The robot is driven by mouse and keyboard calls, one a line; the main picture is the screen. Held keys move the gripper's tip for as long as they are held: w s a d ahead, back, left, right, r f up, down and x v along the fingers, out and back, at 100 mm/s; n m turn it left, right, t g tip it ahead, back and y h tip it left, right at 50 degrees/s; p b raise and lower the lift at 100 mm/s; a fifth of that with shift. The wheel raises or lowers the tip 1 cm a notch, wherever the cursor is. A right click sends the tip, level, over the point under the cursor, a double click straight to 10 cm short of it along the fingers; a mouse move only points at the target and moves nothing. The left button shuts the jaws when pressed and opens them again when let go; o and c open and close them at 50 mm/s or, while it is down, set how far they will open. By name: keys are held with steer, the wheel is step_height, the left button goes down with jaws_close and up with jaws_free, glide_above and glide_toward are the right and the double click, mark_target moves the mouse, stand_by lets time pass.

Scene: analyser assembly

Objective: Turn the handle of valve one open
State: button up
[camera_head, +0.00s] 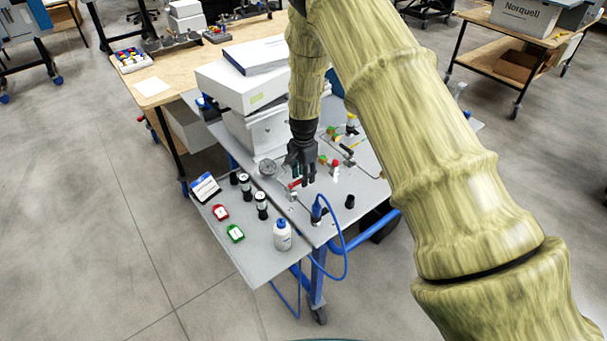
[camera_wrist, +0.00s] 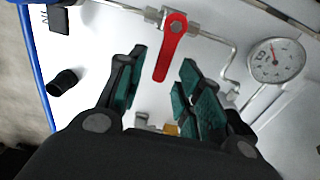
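A red valve handle (camera_wrist: 170,48) sits on a metal pipe fitting in the wrist view. Its long end points down between my fingers, toward the palm. It also shows as a small red lever (camera_head: 294,184) in the head view, just below my gripper. My gripper (camera_wrist: 164,85) is open, with a finger on each side of the handle's free end and a gap on both sides. In the head view my gripper (camera_head: 301,170) hangs over the grey cart top (camera_head: 345,190). I cannot read a valve number on the handle.
A round pressure gauge (camera_wrist: 276,61) stands right of the handle, joined by thin tubing. A black cap (camera_wrist: 62,82) is at left. In the head view, a blue connector with hose (camera_head: 317,210), a white bottle (camera_head: 282,235) and black cylinders (camera_head: 261,205) stand nearby. Other coloured valves (camera_head: 334,165) lie behind.

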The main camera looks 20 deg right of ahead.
mark_target(283, 185)
jaws_close()
steer(key=shift+w, duration=0.1)
steer(key=n+b, duration=0.1)
steer(key=w+n, duration=0.1)
steer(key=shift+a+f+n+b, duration=0.1)
steer(key=shift+a+n+b, duration=0.2)
steer(key=shift+n+b, duration=0.1)
steer(key=n, duration=0.1)
steer(key=w+n+b, duration=0.1)
steer(key=shift+a+n, duration=0.35)
steer(key=shift+n, duration=0.05)
steer(key=n, duration=0.1)
steer(key=a+n+b, duration=0.1)
steer(key=shift+w+n, duration=0.3)
steer(key=shift+n, duration=0.1)
steer(key=n, duration=0.1)
steer(key=a+n, duration=0.1)
steer(key=n, duration=0.1)
steer(key=a+n+b, duration=0.1)
steer(key=shift+w, duration=0.3)
steer(key=shift+s+a+n+b, duration=0.15)
steer(key=shift+a+n, duration=0.2)
steer(key=shift+n, duration=0.6)
steer(key=shift+w+a+n+b, duration=0.1)
steer(key=shift+a+n, duration=0.3)
steer(key=shift+n, duration=0.5)
steer(key=shift+s+a+n+b, duration=0.15)
steer(key=shift+a+n, duration=0.2)
steer(key=shift+n, duration=0.6)
